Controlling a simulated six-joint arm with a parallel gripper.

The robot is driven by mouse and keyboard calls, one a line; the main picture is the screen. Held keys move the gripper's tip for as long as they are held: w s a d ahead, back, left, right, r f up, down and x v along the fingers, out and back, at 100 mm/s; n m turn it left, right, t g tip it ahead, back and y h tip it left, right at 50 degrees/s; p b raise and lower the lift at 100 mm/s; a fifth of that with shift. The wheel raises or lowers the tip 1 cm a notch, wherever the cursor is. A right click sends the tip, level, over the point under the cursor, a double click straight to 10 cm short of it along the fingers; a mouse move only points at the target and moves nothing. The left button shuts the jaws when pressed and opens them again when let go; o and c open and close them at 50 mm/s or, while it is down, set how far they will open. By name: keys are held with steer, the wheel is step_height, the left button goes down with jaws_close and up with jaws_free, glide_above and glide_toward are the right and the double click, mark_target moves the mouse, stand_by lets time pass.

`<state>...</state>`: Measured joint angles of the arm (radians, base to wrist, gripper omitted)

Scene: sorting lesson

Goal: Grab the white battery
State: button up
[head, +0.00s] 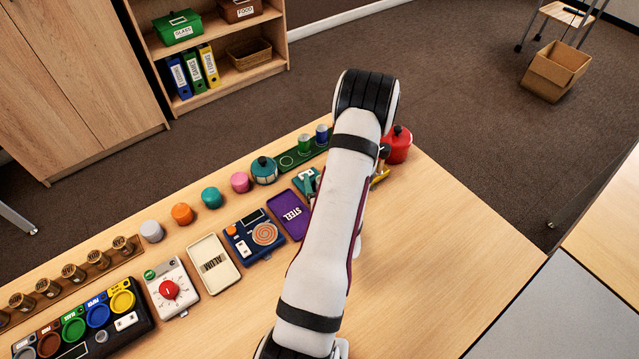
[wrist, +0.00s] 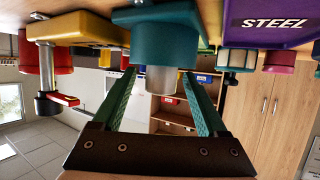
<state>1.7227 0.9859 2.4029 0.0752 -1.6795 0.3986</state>
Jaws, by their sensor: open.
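I cannot pick out a white battery for certain in either view. In the wrist view, which is upside down, my gripper (wrist: 158,75) is open, with its two teal fingers apart. A plain grey-white cylinder (wrist: 161,82) stands on a teal fixture (wrist: 165,45) and shows between the fingertips; I cannot tell whether it is the battery or whether a finger touches it. In the head view, my arm hides my gripper and most of that area; a piece of teal (head: 305,180) shows beside the arm. A green cylinder (head: 305,144) and a blue cylinder (head: 322,134) stand in a green rack.
A yellow fixture (wrist: 80,27) with a metal post and red lever stands close to my gripper. A red pot (head: 398,146) is behind my arm. A purple STEEL plate (head: 290,215), dial box (head: 172,285) and coloured knobs lie left. The table (head: 450,240) is clear at right.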

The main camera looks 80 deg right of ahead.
steer(key=x, duration=0.2)
steer(key=shift+w+d+f, duration=0.1)
steer(key=shift+d+f, duration=0.05)
steer(key=shift+d, duration=0.2)
jaws_close()
